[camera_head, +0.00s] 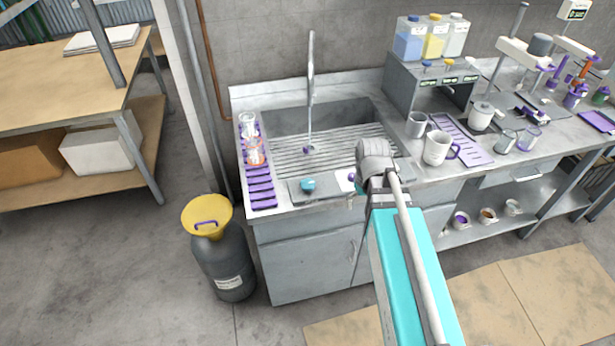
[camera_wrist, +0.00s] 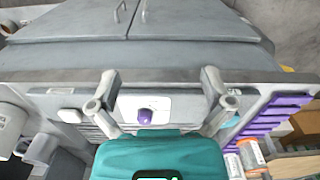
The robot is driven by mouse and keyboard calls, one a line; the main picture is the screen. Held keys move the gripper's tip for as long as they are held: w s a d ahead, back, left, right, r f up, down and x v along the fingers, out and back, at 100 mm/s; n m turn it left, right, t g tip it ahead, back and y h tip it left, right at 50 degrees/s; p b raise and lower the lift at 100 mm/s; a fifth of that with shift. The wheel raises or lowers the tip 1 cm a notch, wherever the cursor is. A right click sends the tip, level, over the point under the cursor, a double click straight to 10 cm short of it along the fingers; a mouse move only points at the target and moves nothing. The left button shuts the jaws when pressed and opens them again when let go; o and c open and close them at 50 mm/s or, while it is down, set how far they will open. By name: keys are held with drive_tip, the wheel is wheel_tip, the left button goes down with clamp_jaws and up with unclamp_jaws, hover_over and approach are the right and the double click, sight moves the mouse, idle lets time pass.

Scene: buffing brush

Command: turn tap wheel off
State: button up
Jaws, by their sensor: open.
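The tap wheel is a small purple knob on a white plate at the sink's front rim. In the wrist view the tap wheel (camera_wrist: 145,116) shows between my two spread fingers, with no finger touching it that I can see. In the head view the tap wheel (camera_head: 351,177) is partly hidden by my wrist. My gripper (camera_wrist: 158,88) is open and empty over the front edge of the sink counter. Its fingers are hard to make out in the head view. The tap (camera_head: 311,75) stands at the back of the sink (camera_head: 285,118), its spout reaching down into the basin.
A purple rack (camera_head: 262,187) with glassware lines the sink's left side. A teal item (camera_head: 308,184) lies left of the plate. A white mug (camera_head: 437,148) and a grey cup (camera_head: 416,124) stand to the right. A drum with a yellow funnel (camera_head: 207,215) stands on the floor.

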drive_tip(key=w+a+r+n+p, duration=0.5)
drive_tip(key=w+a+r+n, duration=0.1)
drive_tip(key=a+n, duration=0.1)
wheel_tip(320, 180, up, 5)
drive_tip(key=n+p, duration=0.5)
drive_tip(key=n, duration=0.2)
hover_over(308, 183)
drive_tip(key=shift+a+f, duration=0.1)
drive_tip(key=shift+f, duration=0.15)
wheel_tip(308, 183, down, 14)
drive_tip(key=b, duration=1.4)
drive_tip(key=shift+r, duration=0.25)
